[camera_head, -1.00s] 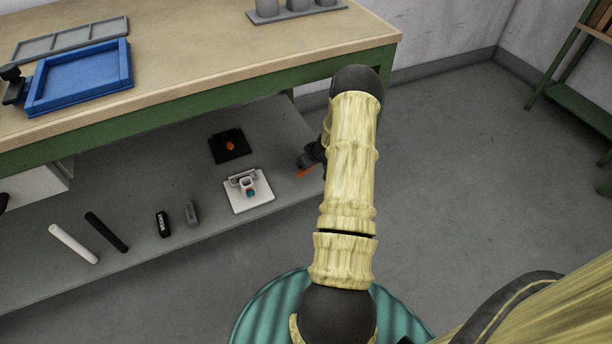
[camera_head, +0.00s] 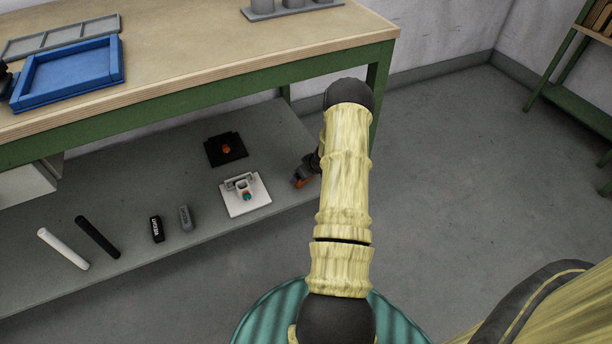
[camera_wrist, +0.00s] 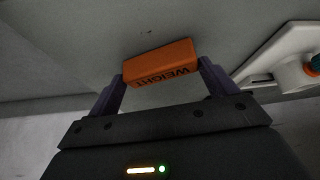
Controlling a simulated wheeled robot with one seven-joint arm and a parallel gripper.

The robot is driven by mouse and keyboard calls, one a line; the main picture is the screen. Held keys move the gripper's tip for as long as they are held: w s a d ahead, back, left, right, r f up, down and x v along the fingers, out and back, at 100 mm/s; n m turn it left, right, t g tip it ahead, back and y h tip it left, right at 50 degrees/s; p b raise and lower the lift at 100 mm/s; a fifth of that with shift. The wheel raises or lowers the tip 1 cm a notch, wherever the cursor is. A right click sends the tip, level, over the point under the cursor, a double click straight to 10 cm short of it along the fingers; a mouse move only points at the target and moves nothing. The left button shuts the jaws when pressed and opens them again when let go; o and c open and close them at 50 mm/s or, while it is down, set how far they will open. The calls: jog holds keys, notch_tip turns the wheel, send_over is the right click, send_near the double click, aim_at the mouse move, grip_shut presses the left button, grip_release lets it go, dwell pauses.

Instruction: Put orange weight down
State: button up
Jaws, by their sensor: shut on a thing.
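The orange weight (camera_wrist: 160,62) is a small block with dark lettering reading WEIGHT. In the wrist view my gripper (camera_wrist: 162,78) is shut on it, one finger at each end. Beyond it is the grey surface of the lower shelf (camera_head: 150,165); I cannot tell whether the weight touches it. In the head view my gripper (camera_head: 303,177) is at the shelf's right end, mostly hidden behind my arm, with a bit of orange showing.
A white fixture (camera_head: 246,205) stands just left of my gripper, with a black plate (camera_head: 226,149) behind it. Grey (camera_head: 185,218) and black (camera_head: 157,229) blocks and two rods lie farther left. The green-framed tabletop (camera_head: 200,60) overhangs the shelf.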

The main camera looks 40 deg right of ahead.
jog(key=o, duration=1.3)
jog(key=shift+w, duration=0.1)
jog(key=shift+r+p, duration=0.3)
jog(key=shift+r, duration=0.15)
jog(key=p+v, duration=0.5)
jog(key=v, duration=0.6)
jog(key=shift+s, duration=0.35)
jog(key=shift+w, duration=0.1)
